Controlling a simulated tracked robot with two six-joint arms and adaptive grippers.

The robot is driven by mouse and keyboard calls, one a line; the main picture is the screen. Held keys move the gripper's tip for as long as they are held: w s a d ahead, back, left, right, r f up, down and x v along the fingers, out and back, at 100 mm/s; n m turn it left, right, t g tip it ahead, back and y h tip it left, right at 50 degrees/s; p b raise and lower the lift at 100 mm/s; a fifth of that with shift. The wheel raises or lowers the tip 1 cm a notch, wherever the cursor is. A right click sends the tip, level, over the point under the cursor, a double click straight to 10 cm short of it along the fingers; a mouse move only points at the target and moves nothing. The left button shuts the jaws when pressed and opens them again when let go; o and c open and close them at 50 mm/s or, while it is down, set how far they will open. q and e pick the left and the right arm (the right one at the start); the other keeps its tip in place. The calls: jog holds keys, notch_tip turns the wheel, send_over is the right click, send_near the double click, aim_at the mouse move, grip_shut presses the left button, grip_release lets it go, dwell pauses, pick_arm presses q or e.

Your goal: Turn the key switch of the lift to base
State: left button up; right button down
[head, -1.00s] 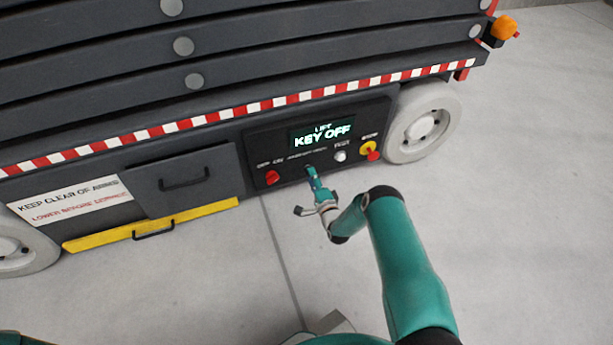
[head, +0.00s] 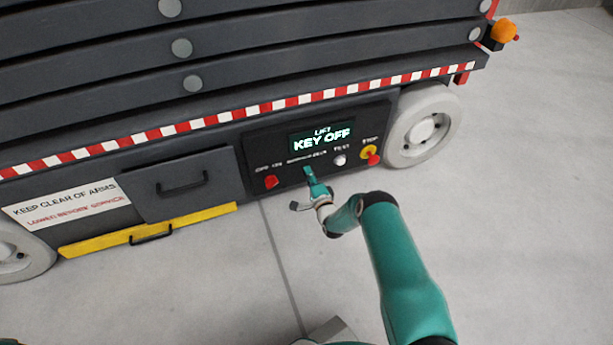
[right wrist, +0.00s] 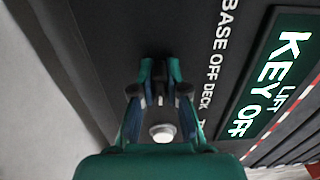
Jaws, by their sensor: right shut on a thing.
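The lift's control panel (head: 262,147) is black, and its screen (head: 322,139) reads "LIFT KEY OFF". My right gripper (head: 309,174) is at the panel below the screen, its fingertips at the key switch under the "BASE OFF DECK" label (right wrist: 210,65). In the right wrist view, my right gripper (right wrist: 160,72) has its two teal fingertips close together against the panel, shut on the key. The key itself is mostly hidden between the fingers, and I cannot make out its angle. My left gripper is not in view.
A red switch (head: 270,181) is left of the gripper. A white test button (head: 340,159) and a red stop button (head: 374,159) on yellow are to the right. A drawer handle (head: 184,184) and wheel (head: 424,127) flank the panel. The floor in front is clear.

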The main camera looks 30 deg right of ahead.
jog(key=shift+s+a+f, duration=0.1)
jog(key=shift+a+f, duration=0.05)
jog(key=shift+a, duration=0.05)
jog(key=shift+d, duration=0.1)
jog(key=shift+n, duration=0.4)
jog(key=n+b, duration=0.1)
jog(key=n, duration=0.1)
jog(key=shift+n+b, duration=0.3)
jog(key=shift+n, duration=0.1)
jog(key=n+b, duration=0.1)
jog(key=n, duration=0.4)
jog(key=shift+d, duration=0.1)
